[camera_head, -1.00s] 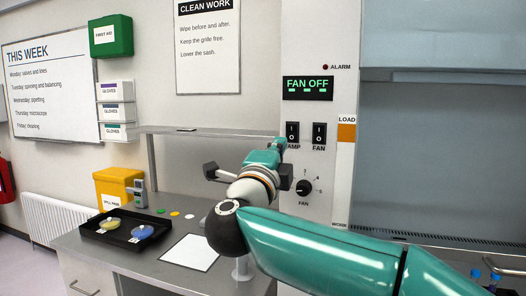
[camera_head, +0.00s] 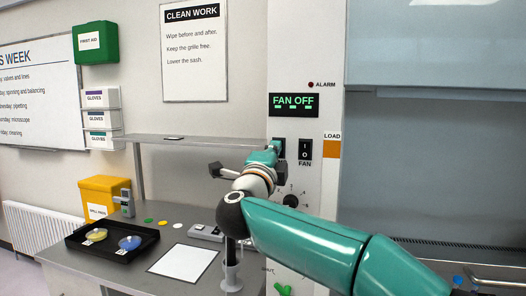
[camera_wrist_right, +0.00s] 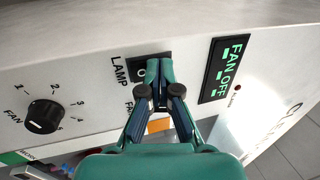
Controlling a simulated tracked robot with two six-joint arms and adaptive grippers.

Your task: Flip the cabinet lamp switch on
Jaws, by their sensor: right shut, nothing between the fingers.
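The lamp switch (camera_wrist_right: 140,67) is a black rocker on the white cabinet panel (camera_wrist_right: 75,75), beside the printed word LAMP in the right wrist view. My right gripper (camera_wrist_right: 158,75) is shut and empty, its tips right over the switch and hiding much of it. Whether the tips touch it I cannot tell. In the head view my right gripper (camera_head: 273,147) covers most of the lamp switch and its label. I cannot tell the rocker's position. My left gripper is not in view.
The black fan switch (camera_head: 305,149) is close to the right of the lamp switch. The fan knob (camera_head: 291,201) is below, and the FAN OFF display (camera_head: 294,104) above. A shelf (camera_head: 200,141) and a black tray (camera_head: 75,240) with dishes are to the left.

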